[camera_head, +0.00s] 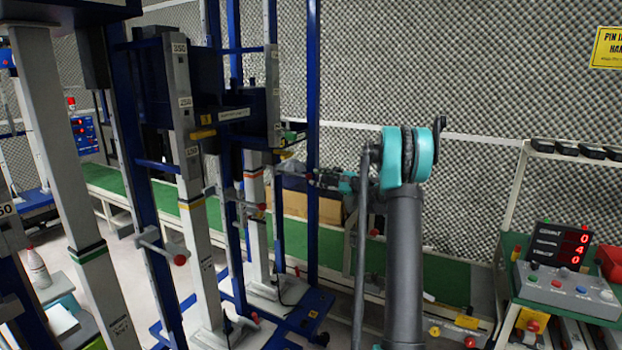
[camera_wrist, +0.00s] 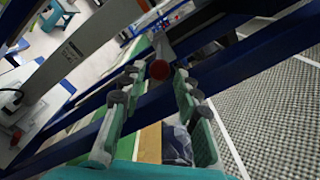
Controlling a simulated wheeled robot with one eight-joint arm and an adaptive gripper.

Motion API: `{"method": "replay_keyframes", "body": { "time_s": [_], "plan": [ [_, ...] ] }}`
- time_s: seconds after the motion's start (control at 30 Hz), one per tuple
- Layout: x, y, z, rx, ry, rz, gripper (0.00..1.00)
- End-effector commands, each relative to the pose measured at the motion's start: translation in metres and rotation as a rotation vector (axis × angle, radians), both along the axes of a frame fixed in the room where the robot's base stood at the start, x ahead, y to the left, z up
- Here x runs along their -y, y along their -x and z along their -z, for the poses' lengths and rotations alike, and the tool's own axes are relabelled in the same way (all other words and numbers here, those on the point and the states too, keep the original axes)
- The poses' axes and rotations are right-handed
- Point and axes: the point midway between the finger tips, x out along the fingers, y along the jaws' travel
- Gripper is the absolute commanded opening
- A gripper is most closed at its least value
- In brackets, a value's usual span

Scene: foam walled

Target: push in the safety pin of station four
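A safety pin with a round red knob (camera_wrist: 159,70) and a grey shaft sticks out from the blue frame in the wrist view. The knob lies between the tips of my gripper (camera_wrist: 157,78), whose two green-backed fingers are spread apart, with no clear contact. In the head view my gripper (camera_head: 318,179) reaches left to the blue upright of a station, with a small red spot (camera_head: 309,176) at its tip. Grey columns (camera_head: 256,220) with number labels stand beside it. I cannot read which station number belongs to this pin.
Another red-knobbed pin (camera_head: 180,260) sticks out of a nearer column. A control box (camera_head: 566,288) with a red-digit display stands at the right. A green bench (camera_head: 440,275) and cardboard box (camera_head: 295,203) are behind my arm. Blue bars run close to my fingers.

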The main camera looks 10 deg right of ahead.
Motion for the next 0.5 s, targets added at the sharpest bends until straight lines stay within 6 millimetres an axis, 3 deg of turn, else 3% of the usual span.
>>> {"method": "replay_keyframes", "body": {
  "time_s": [0.2, 0.5],
  "plan": [
    [-0.022, -0.016, 0.000, 0.000, 0.000, -0.001, 0.32],
    [-0.028, -0.021, 0.000, 0.000, 0.000, 0.001, 0.32]
  ]
}}
